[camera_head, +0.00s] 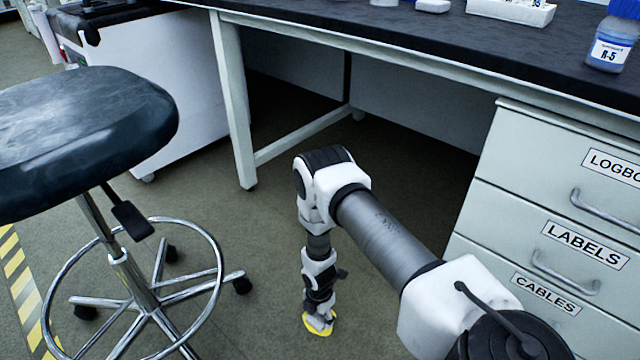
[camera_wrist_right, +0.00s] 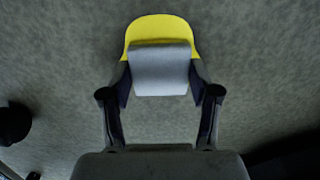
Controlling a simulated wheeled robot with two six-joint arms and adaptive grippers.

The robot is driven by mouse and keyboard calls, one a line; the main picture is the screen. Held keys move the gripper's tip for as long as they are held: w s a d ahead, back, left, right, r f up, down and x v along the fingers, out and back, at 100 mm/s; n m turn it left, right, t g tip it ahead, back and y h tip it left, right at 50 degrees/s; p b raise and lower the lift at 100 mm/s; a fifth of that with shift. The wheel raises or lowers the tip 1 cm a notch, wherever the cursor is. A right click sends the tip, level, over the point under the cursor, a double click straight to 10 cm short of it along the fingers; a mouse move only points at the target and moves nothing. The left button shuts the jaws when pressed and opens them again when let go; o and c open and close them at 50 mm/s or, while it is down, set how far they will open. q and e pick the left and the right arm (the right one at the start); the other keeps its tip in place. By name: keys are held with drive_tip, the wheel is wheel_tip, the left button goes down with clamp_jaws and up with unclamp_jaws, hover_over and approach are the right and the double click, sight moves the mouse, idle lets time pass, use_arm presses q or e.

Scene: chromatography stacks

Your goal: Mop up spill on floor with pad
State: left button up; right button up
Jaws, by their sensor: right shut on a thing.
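My right gripper (camera_head: 319,311) reaches down to the floor and is shut on the pad. The pad has a yellow base (camera_head: 308,326) and a grey block on top. In the right wrist view the grey block sits between the two fingers of the right gripper (camera_wrist_right: 160,88), and the yellow pad (camera_wrist_right: 158,26) sticks out beyond it. The pad is at or just above the floor (camera_wrist_right: 60,60); I cannot tell whether it touches. I cannot make out a spill in either view. My left gripper is not in view.
A black stool (camera_head: 80,130) with a chrome ring base stands at the left. A bench (camera_head: 400,35) with a dark top runs along the back. Labelled drawers (camera_head: 560,220) stand at the right. The floor between stool and drawers is open.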

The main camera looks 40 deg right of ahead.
drive_tip(key=shift+a+p, duration=0.3)
drive_tip(key=shift+a, duration=0.5)
drive_tip(key=shift+w+d+b, duration=0.1)
drive_tip(key=shift+d+b, duration=0.85)
drive_tip(key=shift+d, duration=1.05)
drive_tip(key=shift+s+a+r+p, duration=0.2)
drive_tip(key=shift+s+a+p, duration=0.3)
drive_tip(key=shift+p, duration=0.55)
drive_tip(key=shift+s+a+f+p, duration=0.15)
drive_tip(key=shift+s+a+p, duration=0.3)
drive_tip(key=shift+s+p, duration=0.2)
